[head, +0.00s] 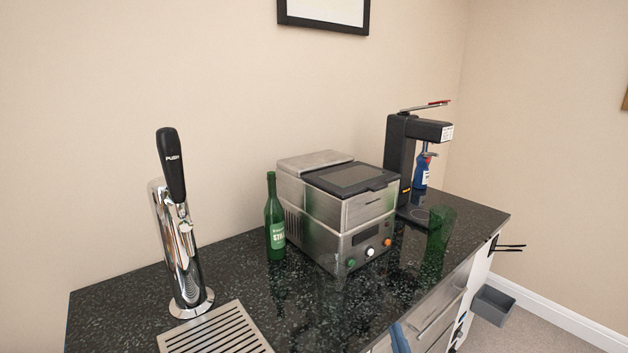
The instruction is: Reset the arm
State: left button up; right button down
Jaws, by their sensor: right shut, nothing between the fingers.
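My left gripper is not in view.
On the counter stand a chrome beer tap (175,245), a slatted drip tray (215,335), a green bottle (274,220), a steel machine (335,215), a green glass (437,240), and a black dispenser (402,160) with a blue bottle (422,170). A grey bin (492,305) is lower right.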

jog(key=s+d+f+m+g+h, duration=0.1)
jog(key=s+d+f+m+g, duration=0.2)
jog(key=f+m, duration=0.4)
jog(key=s+d+f+m+g+h, duration=0.1)
jog(key=s+f+m+g, duration=0.4)
jog(key=f, duration=0.5)
jog(key=s+d+f+m+g+h, duration=0.1)
jog(key=s+d+f+m+g, duration=0.1)
jog(key=s+f+m, duration=0.4)
jog(key=s+a+f+m+g+y, duration=0.1)
jog(key=s+f+m+g, duration=0.1)
jog(key=s+f+m, duration=0.3)
jog(key=s+a+f+m+g, duration=0.1)
jog(key=s+f+m+g, duration=0.2)
jog(key=s+m, duration=0.9)
jog(key=s+a+f+m+g+y, duration=0.1)
jog(key=s+a+f+m+g, duration=0.1)
jog(key=s+f+m, duration=0.6)
jog(key=s, duration=0.3)
jog(key=shift+s+m+g+y, duration=0.3)
jog(key=shift+m+g, duration=0.1)
